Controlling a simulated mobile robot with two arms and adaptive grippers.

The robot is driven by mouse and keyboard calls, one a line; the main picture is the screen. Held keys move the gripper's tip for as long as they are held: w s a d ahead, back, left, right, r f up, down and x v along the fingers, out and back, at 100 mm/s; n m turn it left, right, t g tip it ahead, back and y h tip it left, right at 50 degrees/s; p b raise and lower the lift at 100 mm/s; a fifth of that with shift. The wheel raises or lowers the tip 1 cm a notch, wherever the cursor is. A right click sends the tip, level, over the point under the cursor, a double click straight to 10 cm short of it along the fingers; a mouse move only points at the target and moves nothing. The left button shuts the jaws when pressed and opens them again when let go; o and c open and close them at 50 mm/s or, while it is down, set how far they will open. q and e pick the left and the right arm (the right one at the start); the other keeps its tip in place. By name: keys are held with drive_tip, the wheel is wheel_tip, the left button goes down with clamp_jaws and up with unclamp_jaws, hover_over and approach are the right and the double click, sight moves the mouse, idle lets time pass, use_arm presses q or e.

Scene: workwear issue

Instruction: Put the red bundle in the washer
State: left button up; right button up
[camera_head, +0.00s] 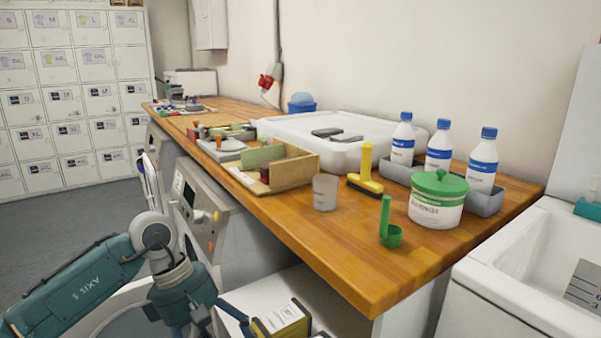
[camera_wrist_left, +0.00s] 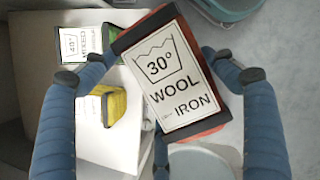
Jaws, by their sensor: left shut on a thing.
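My left gripper (camera_wrist_left: 160,45) is shut on the red bundle (camera_wrist_left: 208,128), its two blue fingers on either side of it. The bundle has a red body with a dark edge and a large white label reading 30°, WOOL, IRON. In the head view my left arm comes in at the lower left; its fingers and the red bundle cannot be made out there. A white machine with a grey control panel (camera_head: 202,212), seemingly the washer, stands under the wooden counter, partly behind my arm. Its opening is hidden. My right gripper is not in view.
A yellow bundle (camera_wrist_left: 112,107) and a green-edged one (camera_wrist_left: 84,45) lie on a white surface. The wooden counter (camera_head: 330,255) holds a crate, cup, yellow brush, green scoop, tub and bottles. A white sink (camera_head: 520,305) is at right. Grey floor (camera_head: 75,220) lies open at left.

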use_arm(q)
drive_tip(key=s+d+r+m, duration=0.1)
drive_tip(key=m, duration=0.1)
drive_tip(key=s+d+r+m+g+y, duration=0.1)
drive_tip(key=s+d+r+m, duration=0.2)
drive_tip(key=d+m, duration=0.1)
drive_tip(key=shift+s+d+r+g, duration=0.15)
drive_tip(key=shift+s+g, duration=0.1)
drive_tip(key=shift+g, duration=0.15)
drive_tip(key=s+d+r+m+g+y, duration=0.1)
drive_tip(key=s+r+m+y, duration=0.2)
drive_tip(key=m, duration=0.5)
drive_tip(key=shift+s+d+r, duration=0.35)
drive_tip(key=shift+s+r, duration=0.3)
drive_tip(key=shift+s, duration=0.55)
